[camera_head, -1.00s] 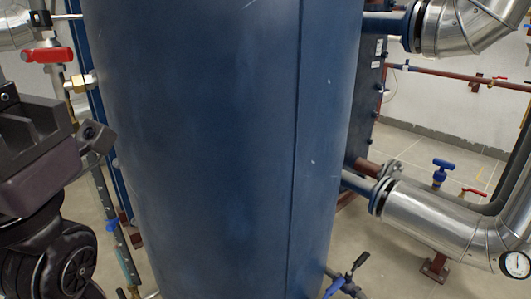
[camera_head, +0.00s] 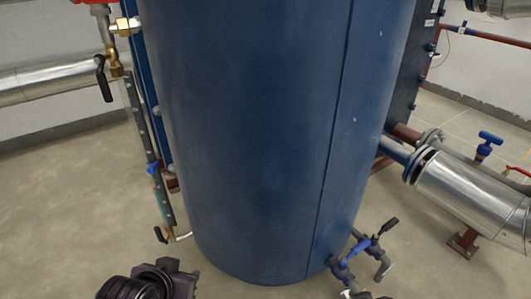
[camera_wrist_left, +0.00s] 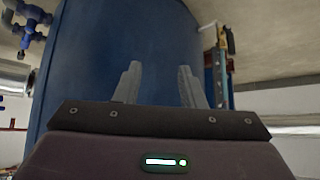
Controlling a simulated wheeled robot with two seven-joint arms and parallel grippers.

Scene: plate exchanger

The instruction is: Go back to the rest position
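My left arm (camera_head: 150,282) shows at the bottom edge of the head view, left of the big blue tank's foot. Its fingers cannot be made out there. In the left wrist view my left gripper (camera_wrist_left: 159,72) has its two grey fingers apart with nothing between them. The blue tank (camera_head: 270,130) fills the middle of the head view and stands behind the fingers in the wrist view. My right gripper is not in view.
A red valve handle (camera_head: 97,2) and a black lever (camera_head: 103,78) are on the thin piping left of the tank. Blue and black lever valves (camera_head: 352,250) stand at its foot. A silver pipe (camera_head: 470,195) is at right. Bare floor (camera_head: 70,210) lies at left.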

